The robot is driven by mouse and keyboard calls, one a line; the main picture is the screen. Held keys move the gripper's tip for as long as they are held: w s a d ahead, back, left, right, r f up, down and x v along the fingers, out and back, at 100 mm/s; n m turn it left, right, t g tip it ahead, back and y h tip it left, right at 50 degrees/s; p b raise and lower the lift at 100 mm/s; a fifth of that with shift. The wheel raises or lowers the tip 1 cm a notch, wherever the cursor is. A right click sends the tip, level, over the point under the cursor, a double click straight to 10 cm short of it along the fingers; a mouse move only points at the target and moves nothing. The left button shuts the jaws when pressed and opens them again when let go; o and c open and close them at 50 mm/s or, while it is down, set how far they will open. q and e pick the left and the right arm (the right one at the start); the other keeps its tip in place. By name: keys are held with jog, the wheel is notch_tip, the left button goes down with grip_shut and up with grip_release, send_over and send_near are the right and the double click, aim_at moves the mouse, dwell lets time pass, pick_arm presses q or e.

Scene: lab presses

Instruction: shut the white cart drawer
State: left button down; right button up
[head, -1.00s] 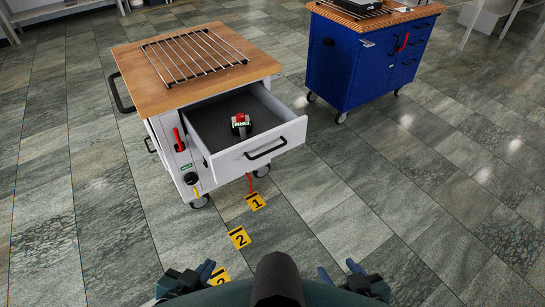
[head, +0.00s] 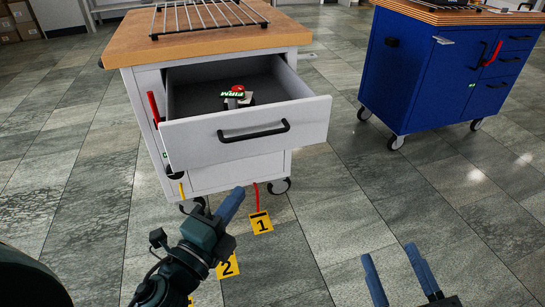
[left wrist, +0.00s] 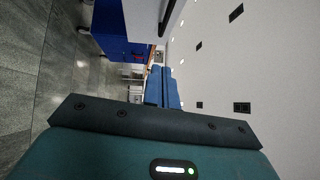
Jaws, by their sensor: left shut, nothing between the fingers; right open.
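The white cart (head: 213,174) stands in front of me in the head view. Its top drawer (head: 300,117) is pulled out, with a black bar handle (head: 254,132) on its front. A small device with a red knob and a green "FIRM" label (head: 236,95) sits inside the drawer. My left gripper (head: 230,205) is shut and empty, below and in front of the drawer front, apart from it. Its closed blue fingers also show in the left wrist view (left wrist: 162,88). My right gripper (head: 397,274) is open and empty, low at the right, away from the cart.
A wire rack (head: 205,17) lies on the cart's wooden top (head: 125,45). A blue cart (head: 420,75) stands at the right. Yellow floor markers 1 (head: 261,222) and 2 (head: 228,267) lie before the white cart. The tiled floor between the carts is clear.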

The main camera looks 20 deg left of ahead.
pick_arm(q)
jog(key=a+x, duration=0.2)
jog(key=x, duration=1.1)
jog(key=shift+w+a+r+m+p, duration=0.3)
jog(key=shift+w+p, duration=0.1)
jog(key=shift+w, duration=0.1)
pick_arm(e)
jog(key=shift+w+d+f, duration=0.1)
jog(key=shift+w+d, duration=0.05)
jog(key=shift+w, duration=0.05)
pick_arm(q)
jog(key=shift+w+a, duration=0.1)
